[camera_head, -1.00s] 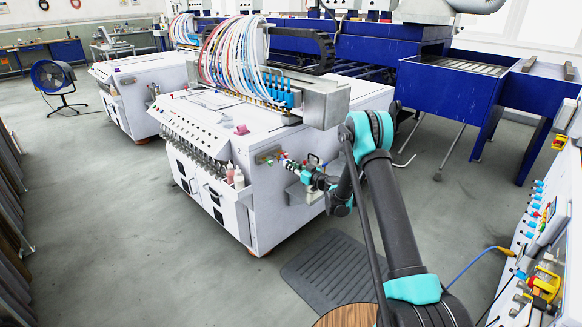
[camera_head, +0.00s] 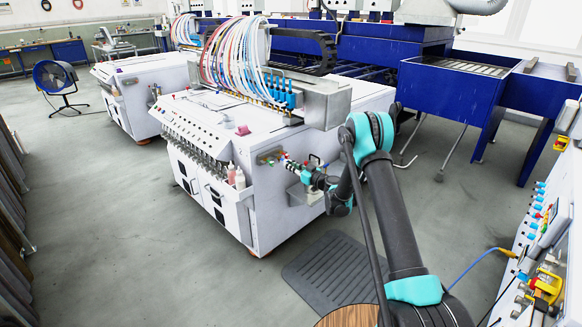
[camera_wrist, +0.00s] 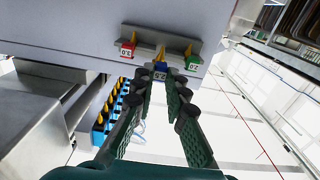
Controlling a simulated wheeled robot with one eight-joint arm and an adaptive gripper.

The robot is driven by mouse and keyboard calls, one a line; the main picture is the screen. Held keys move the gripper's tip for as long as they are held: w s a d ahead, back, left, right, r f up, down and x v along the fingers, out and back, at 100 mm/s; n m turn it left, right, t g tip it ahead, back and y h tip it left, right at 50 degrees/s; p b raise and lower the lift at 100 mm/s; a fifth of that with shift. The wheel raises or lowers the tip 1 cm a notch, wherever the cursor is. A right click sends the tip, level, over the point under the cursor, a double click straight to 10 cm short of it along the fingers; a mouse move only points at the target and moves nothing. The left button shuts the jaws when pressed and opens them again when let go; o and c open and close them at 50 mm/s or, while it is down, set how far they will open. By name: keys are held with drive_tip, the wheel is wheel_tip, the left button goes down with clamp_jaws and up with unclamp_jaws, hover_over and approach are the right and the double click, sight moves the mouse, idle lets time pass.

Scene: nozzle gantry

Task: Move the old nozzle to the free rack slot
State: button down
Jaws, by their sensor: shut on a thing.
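My gripper (camera_wrist: 160,77) is shut on the blue nozzle marked 2.5 (camera_wrist: 160,68), which has a yellow-orange tip. In the wrist view the blue nozzle is at the middle of the grey rack (camera_wrist: 152,36), between a red nozzle marked 3.0 (camera_wrist: 128,48) and a green nozzle marked 2.0 (camera_wrist: 192,62). I cannot tell whether it is seated in the slot or just in front of it. In the head view my gripper (camera_head: 290,165) is small, close to the rack (camera_head: 268,156) on the white machine's side.
A row of blue nozzles with dark and yellow tips (camera_wrist: 108,112) is at the left in the wrist view. A grey metal shelf (camera_head: 304,194) sticks out of the white machine (camera_head: 262,215) below my gripper. A dark floor mat (camera_head: 332,268) lies in front.

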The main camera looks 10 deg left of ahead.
drive_tip(key=shift+x, duration=2.1)
idle(1.1)
drive_tip(key=shift+f, duration=0.2)
idle(0.8)
drive_tip(key=c, duration=1.5)
unclamp_jaws()
drive_tip(key=shift+o, duration=0.2)
